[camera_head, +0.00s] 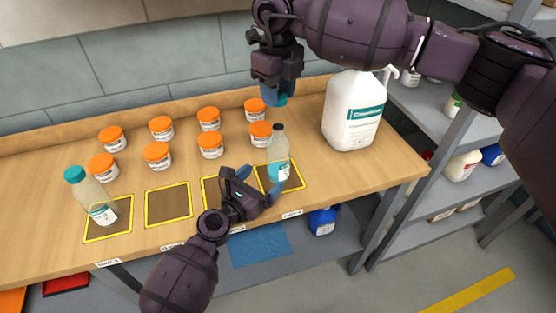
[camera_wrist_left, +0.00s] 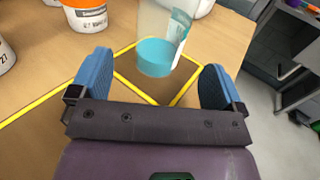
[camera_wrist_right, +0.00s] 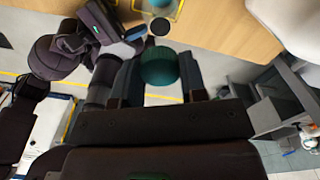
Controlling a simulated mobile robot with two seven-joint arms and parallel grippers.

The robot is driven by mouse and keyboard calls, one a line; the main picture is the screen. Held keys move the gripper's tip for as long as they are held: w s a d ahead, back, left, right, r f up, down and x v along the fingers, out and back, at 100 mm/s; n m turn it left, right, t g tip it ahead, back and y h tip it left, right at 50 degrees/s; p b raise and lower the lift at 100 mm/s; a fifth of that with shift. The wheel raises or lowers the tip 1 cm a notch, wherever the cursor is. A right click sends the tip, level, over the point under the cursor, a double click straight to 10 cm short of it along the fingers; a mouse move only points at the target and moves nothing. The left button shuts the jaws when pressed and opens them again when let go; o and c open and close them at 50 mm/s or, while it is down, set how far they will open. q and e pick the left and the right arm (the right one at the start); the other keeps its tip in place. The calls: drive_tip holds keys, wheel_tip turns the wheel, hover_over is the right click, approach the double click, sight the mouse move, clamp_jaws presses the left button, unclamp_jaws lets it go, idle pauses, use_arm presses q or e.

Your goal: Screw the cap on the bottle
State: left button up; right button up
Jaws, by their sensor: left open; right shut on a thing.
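The uncapped bottle (camera_head: 279,150), pale with a dark mouth, stands upright on the rightmost yellow-edged square (camera_head: 295,181). My left gripper (camera_head: 254,182) is open, low beside the bottle. In the left wrist view, the bottle (camera_wrist_left: 160,25) is ahead of and between the blue fingers (camera_wrist_left: 155,85), with visible gaps. My right gripper (camera_head: 274,95) is shut on a teal cap (camera_wrist_right: 160,67), held above the bottle, apart from it. The cap shows only partly in the head view (camera_head: 282,100). The right wrist view shows the bottle's dark mouth (camera_wrist_right: 160,26) beyond the cap.
Several orange-lidded jars (camera_head: 209,119) stand at the back of the table. A teal-capped bottle (camera_head: 89,193) stands on the leftmost square. A large white jug (camera_head: 352,112) stands at the right, near the bottle. A square in between (camera_head: 168,203) is empty.

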sight(271, 170)
use_arm(q)
drive_tip(key=x, duration=0.7)
drive_tip(key=shift+d, duration=0.1)
drive_tip(key=shift+c, duration=0.3)
drive_tip(key=c, duration=1.3)
use_arm(e)
drive_tip(key=shift+f, duration=2.55)
drive_tip(key=shift+f, duration=0.85)
drive_tip(key=shift+f, duration=0.6)
